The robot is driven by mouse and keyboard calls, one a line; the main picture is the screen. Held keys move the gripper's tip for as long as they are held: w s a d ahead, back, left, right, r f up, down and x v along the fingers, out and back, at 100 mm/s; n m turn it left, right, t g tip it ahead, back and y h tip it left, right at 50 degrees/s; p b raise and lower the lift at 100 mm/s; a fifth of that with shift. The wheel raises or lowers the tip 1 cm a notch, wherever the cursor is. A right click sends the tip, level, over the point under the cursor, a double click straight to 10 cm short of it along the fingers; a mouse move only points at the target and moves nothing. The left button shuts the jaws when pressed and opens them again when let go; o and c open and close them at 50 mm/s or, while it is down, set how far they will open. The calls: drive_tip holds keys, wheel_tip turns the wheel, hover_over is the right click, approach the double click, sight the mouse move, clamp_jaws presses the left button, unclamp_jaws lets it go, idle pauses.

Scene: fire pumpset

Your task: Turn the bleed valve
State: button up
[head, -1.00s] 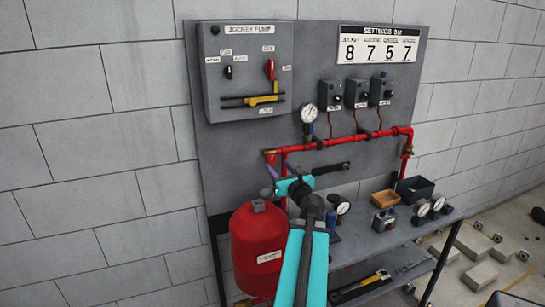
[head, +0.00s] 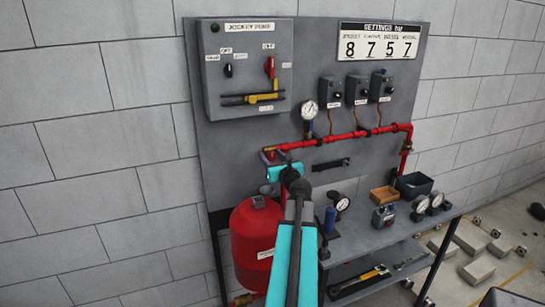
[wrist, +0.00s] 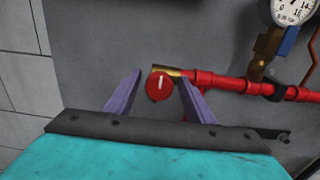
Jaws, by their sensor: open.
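The bleed valve appears to be the round red knob (wrist: 159,87) with a white mark, on a brass fitting at the left end of the red pipe (wrist: 228,82). In the head view the brass end (head: 270,155) of the pipe shows, but my gripper partly hides this spot. My gripper (wrist: 159,77) is open, its two purple fingers one on each side of the knob in the wrist view. I see a gap at each side and cannot tell how deep the fingers reach. In the head view my gripper (head: 277,158) is at the pipe's left end.
A pressure gauge (head: 309,110) with a blue-handled valve stands on the pipe, right of my gripper. A red tank (head: 256,235) is below. A black lever or bar (head: 331,164) is on the panel to the right. The jockey pump box (head: 248,75) is above.

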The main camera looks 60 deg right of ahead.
drive_tip(key=c, duration=0.8)
drive_tip(key=shift+d, duration=0.3)
drive_tip(key=shift+c, duration=1.1)
drive_tip(key=shift+a, duration=0.25)
